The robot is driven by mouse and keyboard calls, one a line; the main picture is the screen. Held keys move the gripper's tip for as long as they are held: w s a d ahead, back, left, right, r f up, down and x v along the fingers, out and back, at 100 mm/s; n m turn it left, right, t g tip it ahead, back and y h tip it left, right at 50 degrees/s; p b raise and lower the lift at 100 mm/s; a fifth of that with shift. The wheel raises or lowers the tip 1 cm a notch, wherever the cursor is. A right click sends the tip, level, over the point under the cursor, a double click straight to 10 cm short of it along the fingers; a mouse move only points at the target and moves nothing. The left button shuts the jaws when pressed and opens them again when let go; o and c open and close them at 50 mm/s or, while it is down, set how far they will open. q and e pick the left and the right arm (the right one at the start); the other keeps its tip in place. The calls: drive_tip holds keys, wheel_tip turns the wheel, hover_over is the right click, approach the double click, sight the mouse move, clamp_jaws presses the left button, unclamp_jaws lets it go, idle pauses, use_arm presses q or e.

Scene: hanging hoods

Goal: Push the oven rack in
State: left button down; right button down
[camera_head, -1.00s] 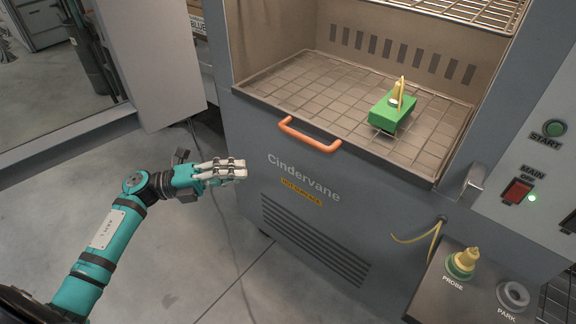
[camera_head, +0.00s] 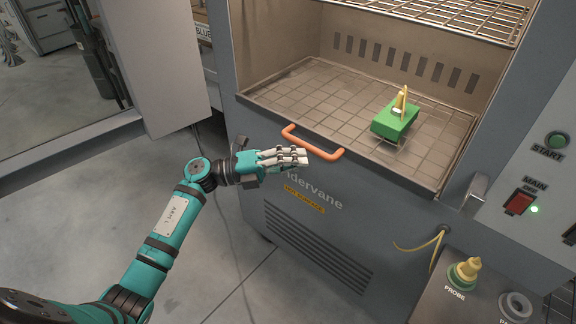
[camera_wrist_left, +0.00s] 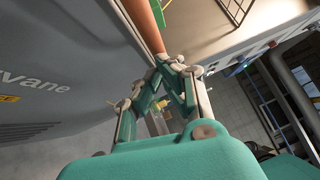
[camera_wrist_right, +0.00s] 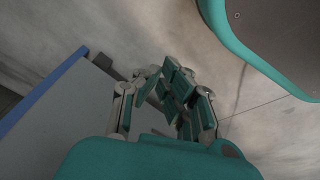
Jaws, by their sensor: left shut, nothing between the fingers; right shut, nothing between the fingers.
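The oven rack (camera_head: 300,98) is a wide flat grid low in the oven's opening. An orange handle (camera_head: 312,150) shows at the opening's front edge. A green block (camera_head: 394,124) with a yellow pointed piece sits on the grid. My left gripper (camera_head: 304,156) is shut and empty, close to the front of the handle. In the left wrist view its fingertips (camera_wrist_left: 176,63) are by the lower end of the orange handle (camera_wrist_left: 147,25); I cannot tell if they touch. My right gripper (camera_wrist_right: 160,72) shows only in its own wrist view, shut and empty.
The grey oven (camera_head: 330,225) fills the right side. A second wire rack (camera_head: 460,18) is higher in the cavity. A latch (camera_head: 474,190) stands at the opening's right. A probe stand (camera_head: 464,273) and yellow cable (camera_head: 425,243) are at lower right. Floor at left is clear.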

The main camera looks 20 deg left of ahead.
sight(330, 146)
use_arm(q)
drive_tip(key=shift+w, duration=0.1)
